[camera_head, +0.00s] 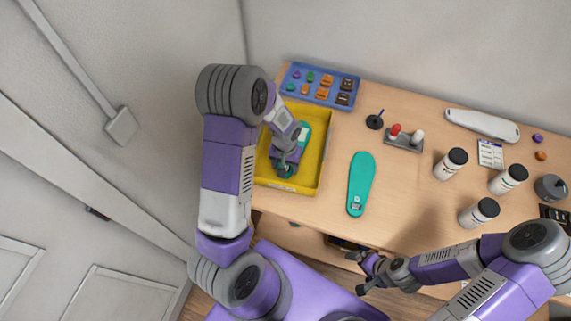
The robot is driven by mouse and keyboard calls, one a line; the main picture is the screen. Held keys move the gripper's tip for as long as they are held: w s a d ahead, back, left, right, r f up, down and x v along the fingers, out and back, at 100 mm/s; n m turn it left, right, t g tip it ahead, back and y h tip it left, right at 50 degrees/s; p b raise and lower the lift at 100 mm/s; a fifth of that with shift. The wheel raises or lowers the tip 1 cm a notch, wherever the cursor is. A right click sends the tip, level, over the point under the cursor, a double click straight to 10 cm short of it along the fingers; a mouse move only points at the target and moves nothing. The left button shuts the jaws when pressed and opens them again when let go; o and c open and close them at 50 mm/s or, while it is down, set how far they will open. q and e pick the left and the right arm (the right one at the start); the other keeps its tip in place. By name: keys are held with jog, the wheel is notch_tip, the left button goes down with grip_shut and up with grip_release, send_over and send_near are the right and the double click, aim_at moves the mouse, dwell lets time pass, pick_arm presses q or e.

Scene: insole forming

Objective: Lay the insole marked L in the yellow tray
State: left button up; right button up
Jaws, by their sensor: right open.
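The yellow tray (316,170) stands at the left end of the table. A teal insole (304,133) shows inside it, partly hidden by my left gripper (284,168), which is low over the tray. I cannot tell whether the gripper's fingers are closed on that insole or whether it rests on the tray floor. A second teal insole (361,180) lies flat on the table to the right of the tray, with a small mark near its front end. I cannot read the letter on either insole. My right gripper (358,272) is open and empty at the table's front edge, apart from both insoles.
A blue tray (285,83) with several small coloured pieces is behind the yellow tray. A dark pen stand (374,122) and a grey holder (404,140) are at the back middle. The table around the second insole is clear.

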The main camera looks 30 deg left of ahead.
pick_arm(q)
jog(key=shift+f+b, duration=0.3)
jog(key=shift+f, duration=0.05)
dwell(0.5)
jog(key=o, duration=1.1)
jog(key=shift+o, duration=0.9)
jog(key=shift+r, duration=0.15)
notch_tip(320, 180, up, 10)
jog(key=p, duration=0.7)
